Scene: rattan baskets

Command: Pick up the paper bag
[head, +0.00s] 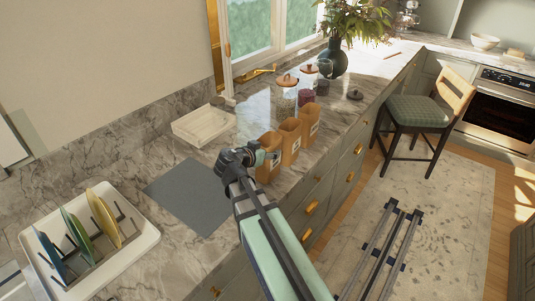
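Three brown, open-topped paper bags with pale labels stand upright in a row on the marble counter: the nearest bag (268,170), the middle bag (290,138) and the farthest bag (311,118). The task does not say which bag is meant. My gripper (260,157) is at the left side of the nearest bag, with its fingers overlapping that bag's upper part in the picture. I cannot tell whether the fingers touch or hold the bag, or whether they are open.
A grey mat (190,197) lies left of my gripper. A white dish rack (125,258) with plates stands at front left. A pale tray (202,127), glass jars (287,95) and a dark vase (335,62) stand farther back. A stool (415,112) stands right of the counter.

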